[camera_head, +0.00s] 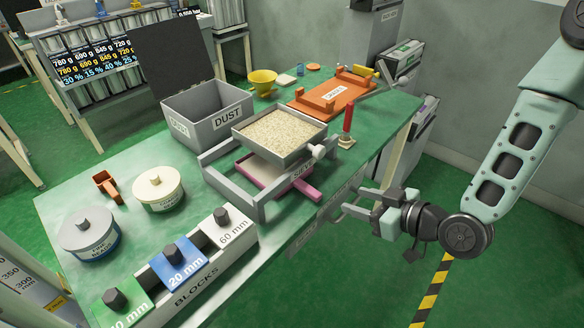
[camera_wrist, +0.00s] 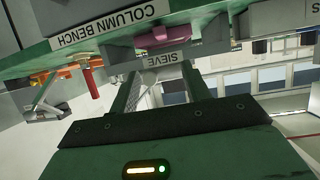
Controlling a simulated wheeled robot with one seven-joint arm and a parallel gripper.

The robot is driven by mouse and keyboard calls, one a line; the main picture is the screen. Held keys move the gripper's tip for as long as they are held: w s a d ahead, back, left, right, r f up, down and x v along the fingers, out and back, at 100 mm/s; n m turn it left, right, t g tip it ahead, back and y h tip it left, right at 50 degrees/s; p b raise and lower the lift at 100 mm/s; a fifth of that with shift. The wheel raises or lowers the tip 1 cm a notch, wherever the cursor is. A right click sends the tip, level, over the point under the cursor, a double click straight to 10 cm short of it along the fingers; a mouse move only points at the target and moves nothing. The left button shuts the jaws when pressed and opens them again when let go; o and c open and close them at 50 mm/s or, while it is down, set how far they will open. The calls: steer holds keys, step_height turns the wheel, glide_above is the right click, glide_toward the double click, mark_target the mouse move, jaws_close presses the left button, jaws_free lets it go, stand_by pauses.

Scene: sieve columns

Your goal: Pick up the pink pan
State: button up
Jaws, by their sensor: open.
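The pink pan (camera_head: 262,171) sits low inside the grey sieve stand, under the tray of pale grains (camera_head: 279,135). Its pink handle (camera_head: 304,190) sticks out at the front right of the stand. In the wrist view the pink part (camera_wrist: 165,36) shows above the SIEVE label, upside down. My gripper (camera_head: 362,203) is open and empty, off the bench's front edge, to the right of and a little below the pan handle. In the wrist view its two fingers (camera_wrist: 155,75) are apart and point toward the stand. Most of the pan's inside is hidden by the tray above.
The sieve stand (camera_head: 247,208) surrounds the pan. A red-handled tool (camera_head: 347,127) stands right of it, and an orange shaker (camera_head: 331,93) is behind. A grey DUST box (camera_head: 208,112) and the block rack (camera_head: 196,283) stand left. The floor on the right is clear.

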steer(key=f+b, duration=0.1)
steer(key=b, duration=0.9)
glide_toward(307, 187)
steer(key=x, duration=0.5)
steer(key=shift+w+d+r, duration=0.1)
steer(key=shift+r, duration=0.05)
steer(key=shift+f+x, duration=0.2)
steer(key=shift+x, duration=2.8)
steer(key=shift+c, duration=0.4)
jaws_close()
